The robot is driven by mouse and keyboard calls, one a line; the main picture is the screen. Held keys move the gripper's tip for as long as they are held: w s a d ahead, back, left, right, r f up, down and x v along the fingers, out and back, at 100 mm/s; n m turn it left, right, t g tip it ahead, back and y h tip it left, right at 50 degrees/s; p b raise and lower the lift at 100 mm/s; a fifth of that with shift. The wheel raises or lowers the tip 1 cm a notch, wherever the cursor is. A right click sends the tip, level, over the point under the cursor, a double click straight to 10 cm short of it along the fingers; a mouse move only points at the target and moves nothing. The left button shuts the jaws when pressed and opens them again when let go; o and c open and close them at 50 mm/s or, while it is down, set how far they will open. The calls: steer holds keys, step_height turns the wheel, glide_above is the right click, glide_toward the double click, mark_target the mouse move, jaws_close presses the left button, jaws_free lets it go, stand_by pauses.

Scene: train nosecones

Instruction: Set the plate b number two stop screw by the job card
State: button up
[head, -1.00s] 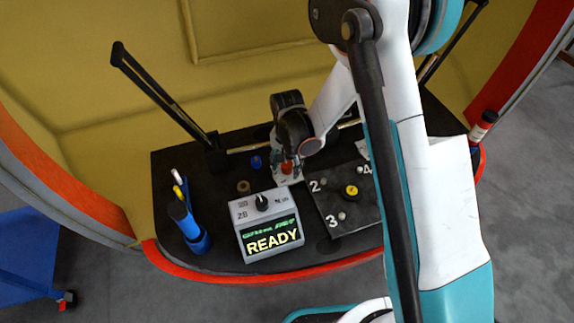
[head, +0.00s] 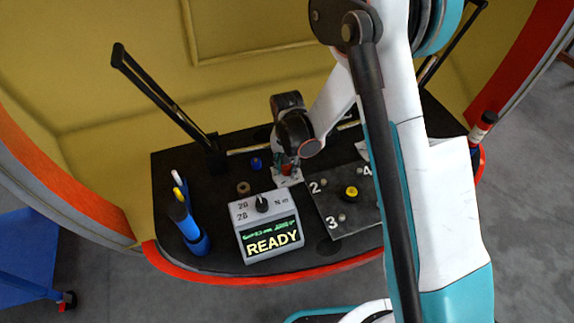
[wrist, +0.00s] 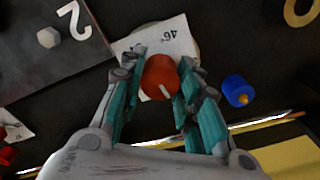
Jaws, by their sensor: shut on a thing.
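A red cap-like piece with a white line (wrist: 161,76) stands between the fingers of my gripper (wrist: 161,92), which is shut on it. In the head view the red piece (head: 287,169) shows small below my wrist. Under it lies a white card printed with "46" (wrist: 172,36), partly covered. Beside it, a dark plate (head: 323,208) carries the numbers 2, 3 and 4, grey screw heads and a yellow knob (head: 351,193). The number 2 screw (wrist: 48,37) is apart from my gripper. My arm hides the plate's right side.
A grey box (head: 267,228) with a dial and a screen reading READY stands at the front. A blue holder with pens (head: 197,236) is to its left.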

steer(key=n, duration=1.2)
stand_by(0.5)
steer(key=o, duration=1.1)
steer(key=shift+r, duration=0.1)
step_height(320, 180, up, 12)
steer(key=shift+f, duration=0.1)
